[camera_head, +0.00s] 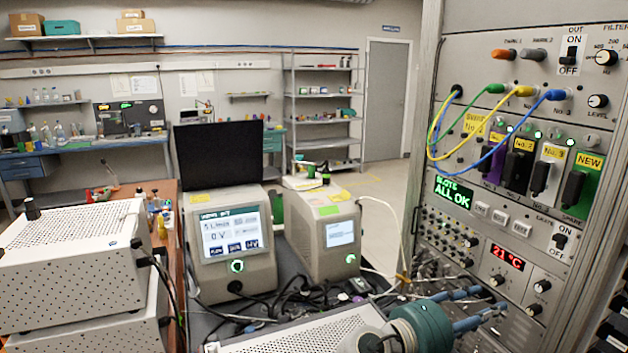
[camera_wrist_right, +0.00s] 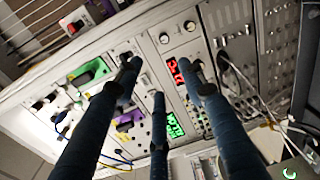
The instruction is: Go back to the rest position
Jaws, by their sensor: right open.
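My right gripper (camera_head: 484,303) is at the lower right of the head view, with its blue fingers pointing at the lower part of the grey instrument rack (camera_head: 428,85). In the right wrist view, its blue fingers (camera_wrist_right: 162,76) are spread apart with nothing held between them. The rack's red temperature display (camera_wrist_right: 181,70) shows beyond the fingers, and the green slots display (camera_head: 453,192) reads "ALL OK". I cannot tell whether the fingertips touch the rack. My left gripper is not in view.
Several cartridges (camera_head: 521,158) and looped cables (camera_head: 431,135) are on the rack. Two instruments with screens (camera_head: 231,238) (camera_head: 340,233) stand on the bench, with loose cables in front. White perforated boxes (camera_head: 70,240) are at the left. Open floor lies behind.

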